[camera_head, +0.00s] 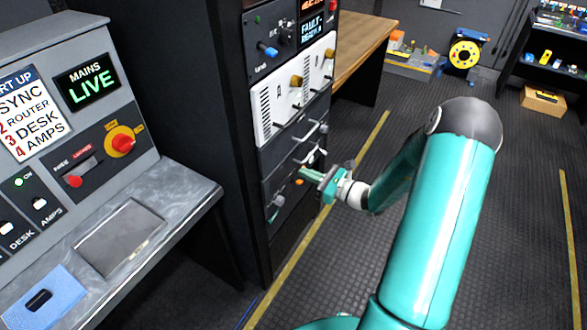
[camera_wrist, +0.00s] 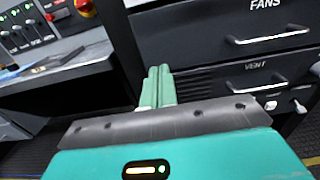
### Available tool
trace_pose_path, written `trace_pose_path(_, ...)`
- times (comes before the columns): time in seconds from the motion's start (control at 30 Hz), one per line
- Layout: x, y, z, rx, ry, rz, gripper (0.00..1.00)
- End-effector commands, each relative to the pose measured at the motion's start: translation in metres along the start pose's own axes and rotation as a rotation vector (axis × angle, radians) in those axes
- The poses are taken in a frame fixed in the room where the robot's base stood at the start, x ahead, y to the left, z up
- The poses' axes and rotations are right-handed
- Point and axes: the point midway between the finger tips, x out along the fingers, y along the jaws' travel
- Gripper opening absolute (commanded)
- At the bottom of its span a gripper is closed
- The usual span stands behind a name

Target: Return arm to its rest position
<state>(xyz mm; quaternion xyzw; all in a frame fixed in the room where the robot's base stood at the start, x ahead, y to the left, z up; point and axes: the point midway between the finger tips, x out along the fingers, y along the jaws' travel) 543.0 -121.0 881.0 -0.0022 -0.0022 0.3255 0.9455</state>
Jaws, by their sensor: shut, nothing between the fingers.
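My teal arm reaches forward from the lower right of the head view toward the equipment rack. My gripper (camera_head: 278,204) is at the lower part of the rack front, near its drawers and small knobs. In the wrist view its two pale green fingers (camera_wrist: 158,86) lie side by side, shut with nothing between them. Beyond the fingers are the FANS drawer (camera_wrist: 220,38) and the VENT panel (camera_wrist: 245,80), both with silver handles. I cannot tell whether the fingertips touch the rack.
The rack (camera_head: 290,90) stands close to my gripper. A grey console (camera_head: 190,190) with a red rotary switch (camera_head: 121,141) and a lit MAINS LIVE display (camera_head: 88,83) is at left. A wooden desk (camera_head: 362,40) is behind. Dark floor (camera_head: 520,200) at right is clear.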

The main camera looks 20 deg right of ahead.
Motion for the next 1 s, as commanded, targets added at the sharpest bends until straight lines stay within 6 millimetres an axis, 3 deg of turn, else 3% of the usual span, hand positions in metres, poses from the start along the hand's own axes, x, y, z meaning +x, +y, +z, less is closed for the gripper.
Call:
trace_pose_path(0.2, -0.031, -0.001, -0.001, 0.002, 0.0, 0.0, 0.0)
trace_pose_path(0.57, -0.034, 0.006, 0.005, -0.023, 0.012, 0.032, 0.0)
trace_pose_path(0.67, -0.025, 0.025, 0.02, -0.09, 0.051, 0.119, 0.0)
trace_pose_path(0.83, -0.009, 0.08, 0.055, -0.301, 0.158, 0.362, 0.0)
trace_pose_path(1.0, -0.008, 0.135, 0.083, -0.541, 0.271, 0.603, 0.0)
